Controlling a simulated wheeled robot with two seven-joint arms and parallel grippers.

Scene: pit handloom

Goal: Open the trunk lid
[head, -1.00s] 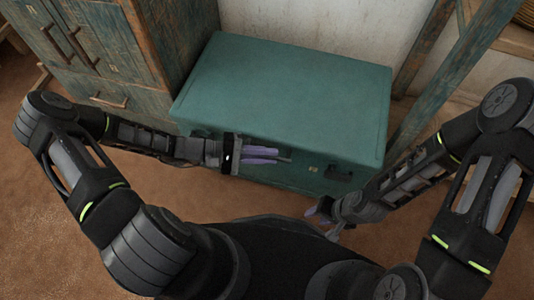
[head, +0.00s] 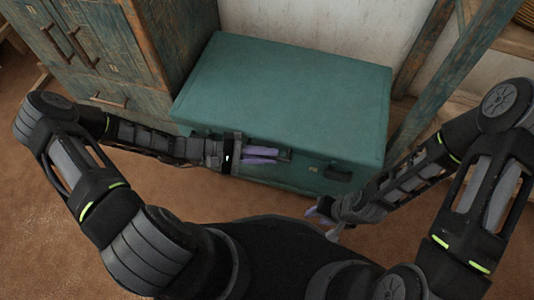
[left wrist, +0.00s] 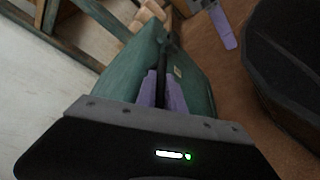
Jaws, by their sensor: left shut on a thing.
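The teal trunk's closed-looking lid (head: 290,95) fills the middle of the head view. Its front (head: 307,172) carries a dark handle (head: 338,173) at the right and a small brass-coloured plate (head: 313,169). My left gripper (head: 262,155) is at the trunk's front edge, its purple fingers pointing right. In the left wrist view the fingers (left wrist: 162,90) close on a dark strip along the trunk, seemingly the lid's front edge; the exact contact is hidden. My right gripper (head: 325,222) hangs in front of the trunk's right part, empty, its fingers seemingly apart.
A worn wooden cabinet (head: 90,55) with metal handles stands close at the trunk's left. A weathered wooden post (head: 445,75) rises at the right. A pale wall (head: 325,25) is behind the trunk. Brown floor (head: 185,195) lies in front.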

